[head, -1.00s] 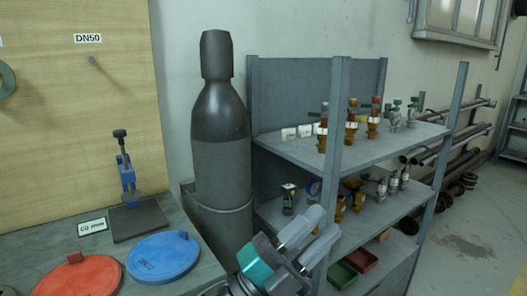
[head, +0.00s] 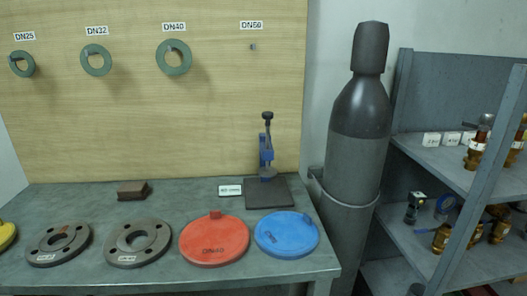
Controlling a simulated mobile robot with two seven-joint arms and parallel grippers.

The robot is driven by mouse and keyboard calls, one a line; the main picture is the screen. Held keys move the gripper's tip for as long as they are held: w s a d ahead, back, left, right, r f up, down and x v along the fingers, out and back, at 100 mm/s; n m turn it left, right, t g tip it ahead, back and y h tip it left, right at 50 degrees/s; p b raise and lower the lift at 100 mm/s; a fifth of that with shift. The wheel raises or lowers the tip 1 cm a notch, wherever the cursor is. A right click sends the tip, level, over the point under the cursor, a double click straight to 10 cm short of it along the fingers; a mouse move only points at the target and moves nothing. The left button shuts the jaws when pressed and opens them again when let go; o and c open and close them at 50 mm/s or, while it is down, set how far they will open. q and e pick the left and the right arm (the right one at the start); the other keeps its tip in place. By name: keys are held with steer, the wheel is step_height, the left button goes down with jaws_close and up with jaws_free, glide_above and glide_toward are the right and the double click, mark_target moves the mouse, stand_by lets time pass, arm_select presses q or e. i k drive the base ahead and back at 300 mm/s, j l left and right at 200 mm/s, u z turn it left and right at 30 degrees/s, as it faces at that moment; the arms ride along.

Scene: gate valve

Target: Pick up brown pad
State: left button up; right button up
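A small brown pad (head: 134,190), shaped like a block, lies on the grey workbench (head: 185,203) towards its back left, in front of the wooden board. It stands apart from the things around it, behind two dark flanges. Neither of my grippers shows in the head view now.
Two dark flanges (head: 138,243), a red disc (head: 214,240) and a blue disc (head: 287,234) line the bench front. A blue press (head: 266,150) stands at the back right. Green rings (head: 174,57) hang on the board. A gas cylinder (head: 358,130) and shelf (head: 440,160) stand right.

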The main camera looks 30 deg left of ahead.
mark_target(135, 191)
steer(key=u, duration=1.8)
